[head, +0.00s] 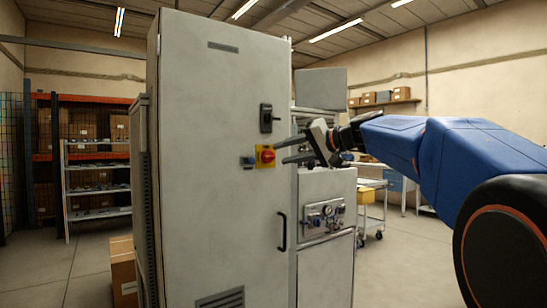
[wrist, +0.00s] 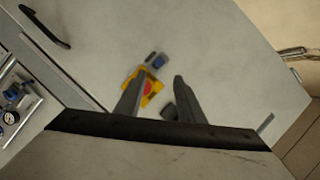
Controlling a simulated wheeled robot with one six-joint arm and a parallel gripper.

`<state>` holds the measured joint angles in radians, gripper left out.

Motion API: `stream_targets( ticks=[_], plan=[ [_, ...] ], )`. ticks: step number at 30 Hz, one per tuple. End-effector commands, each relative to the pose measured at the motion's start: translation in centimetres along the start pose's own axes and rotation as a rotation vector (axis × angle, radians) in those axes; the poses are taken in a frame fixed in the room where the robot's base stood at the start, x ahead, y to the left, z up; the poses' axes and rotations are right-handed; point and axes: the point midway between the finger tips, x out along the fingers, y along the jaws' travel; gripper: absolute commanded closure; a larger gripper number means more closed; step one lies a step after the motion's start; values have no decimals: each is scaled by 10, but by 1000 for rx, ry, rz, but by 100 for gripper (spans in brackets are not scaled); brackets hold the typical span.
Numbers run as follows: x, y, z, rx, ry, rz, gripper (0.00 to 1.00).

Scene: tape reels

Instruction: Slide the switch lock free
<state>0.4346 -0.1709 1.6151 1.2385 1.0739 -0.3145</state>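A red rotary switch (head: 265,156) sits on a yellow plate on the grey cabinet door. A small blue-grey piece, apparently the lock (head: 247,162), is at the plate's left side. In the wrist view the switch (wrist: 147,88) and the lock (wrist: 158,62) show beyond my fingertips. The left finger hides part of the yellow plate. My gripper (head: 280,151) is open and empty, just right of the switch in the head view, with its fingers pointing toward the door. In the wrist view (wrist: 158,79) its fingers are spread. Contact with the lock is not visible.
A black latch (head: 266,118) is above the switch, and a curved black handle (head: 282,232) is below on the cabinet door (head: 215,215). A panel with gauges (head: 325,217) stands right of the door. A cardboard box (head: 123,272) is on the floor at left.

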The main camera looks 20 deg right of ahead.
Motion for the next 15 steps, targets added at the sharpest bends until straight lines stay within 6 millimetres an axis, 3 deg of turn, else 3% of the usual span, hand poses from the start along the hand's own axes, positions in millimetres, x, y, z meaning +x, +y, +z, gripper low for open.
stream_targets(
  ticks=[6, 15],
  plan=[
    [-31, 1, 0, 0, 2, 1, 65],
    [-46, 0, 1, -1, -1, 0, 65]
  ],
)
